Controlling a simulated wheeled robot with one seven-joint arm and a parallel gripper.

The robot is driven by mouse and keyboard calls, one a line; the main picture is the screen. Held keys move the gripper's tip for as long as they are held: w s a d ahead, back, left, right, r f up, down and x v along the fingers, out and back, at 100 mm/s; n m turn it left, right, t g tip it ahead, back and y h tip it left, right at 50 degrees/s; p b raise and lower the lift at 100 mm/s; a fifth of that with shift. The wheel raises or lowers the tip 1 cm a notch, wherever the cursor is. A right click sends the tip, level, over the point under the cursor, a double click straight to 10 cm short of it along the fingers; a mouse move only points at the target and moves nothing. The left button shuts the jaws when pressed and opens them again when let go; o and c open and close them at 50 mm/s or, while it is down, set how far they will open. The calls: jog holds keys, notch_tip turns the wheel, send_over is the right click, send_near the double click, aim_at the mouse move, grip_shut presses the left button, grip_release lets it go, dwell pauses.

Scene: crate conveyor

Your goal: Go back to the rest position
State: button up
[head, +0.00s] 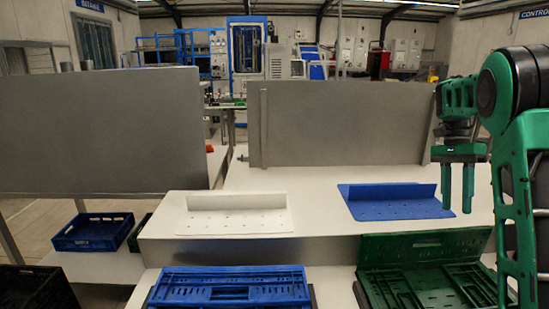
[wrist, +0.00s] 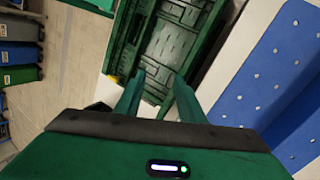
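My gripper (head: 457,188) hangs at the right of the head view, fingers pointing down, with a clear gap between them. It is open and empty. It is to the right of the blue perforated plate (head: 395,208) and above and behind the green crate (head: 425,246). In the wrist view the two fingers (wrist: 152,95) stand apart, with a green crate (wrist: 172,45) beyond them. The blue plate also shows at the right of the wrist view (wrist: 275,85).
A white perforated plate (head: 236,222) lies left of the blue one on the white surface. A blue crate (head: 230,287) sits in front. Another blue crate (head: 92,232) and a black crate (head: 30,288) are at the left. Grey panels (head: 102,130) (head: 345,122) stand behind.

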jog(key=s+a+f+n+t, duration=0.1)
jog(key=s+a+f+n, duration=0.1)
jog(key=s, duration=0.8)
jog(key=s+a+f+n+t, duration=0.2)
jog(key=s+a+f+n, duration=0.1)
jog(key=s, duration=0.8)
jog(key=s+a+f+n+t, duration=0.1)
jog(key=s+a+f+n, duration=0.1)
jog(key=s, duration=0.9)
jog(key=shift+a+f+n+t, duration=0.2)
jog(key=shift+f+n+t, duration=0.1)
jog(key=shift+f+n, duration=0.35)
jog(key=shift+s, duration=0.1)
jog(key=shift+w+f, duration=0.3)
jog(key=shift+w, duration=0.3)
